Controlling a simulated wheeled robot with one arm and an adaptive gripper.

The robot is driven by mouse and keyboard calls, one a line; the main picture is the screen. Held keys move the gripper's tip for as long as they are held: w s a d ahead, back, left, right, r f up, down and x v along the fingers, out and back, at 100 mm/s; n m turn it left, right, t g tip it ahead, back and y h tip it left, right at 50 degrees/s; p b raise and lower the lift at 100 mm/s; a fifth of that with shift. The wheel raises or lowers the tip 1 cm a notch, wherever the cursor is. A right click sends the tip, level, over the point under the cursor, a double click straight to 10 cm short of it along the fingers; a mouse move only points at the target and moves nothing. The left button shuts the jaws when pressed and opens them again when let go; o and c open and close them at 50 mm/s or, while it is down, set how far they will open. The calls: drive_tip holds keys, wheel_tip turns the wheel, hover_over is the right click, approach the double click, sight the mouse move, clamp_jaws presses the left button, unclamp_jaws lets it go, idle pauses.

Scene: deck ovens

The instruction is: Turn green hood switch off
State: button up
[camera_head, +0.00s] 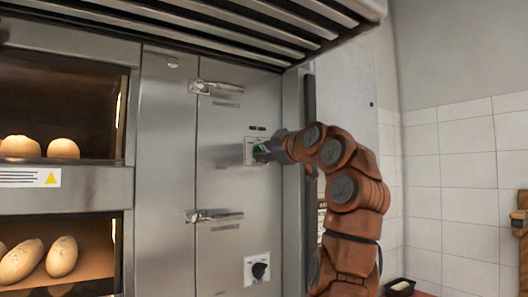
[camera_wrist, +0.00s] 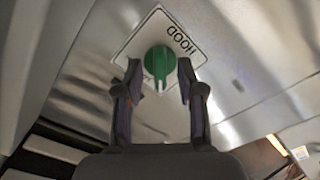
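The green hood switch (camera_wrist: 159,65) is a round knob with a raised grip bar on a white plate (camera_wrist: 128,47) marked HOOD. In the wrist view the plate appears turned, with the lettering upside down. My gripper (camera_wrist: 158,85) is open, its two fingers on either side of the lower part of the knob. I cannot tell whether either finger touches it. In the head view my gripper (camera_head: 268,150) is at the plate (camera_head: 249,151) on the steel panel and hides most of the knob.
A black knob (camera_head: 260,270) on a white plate sits lower on the panel. The slatted hood (camera_head: 250,28) hangs above. Ovens with bread (camera_head: 62,256) are at the left.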

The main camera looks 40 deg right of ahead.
drive_tip(key=shift+s, duration=0.1)
drive_tip(key=s, duration=1.1)
drive_tip(key=shift+s+a, duration=0.35)
drive_tip(key=shift+s, duration=0.05)
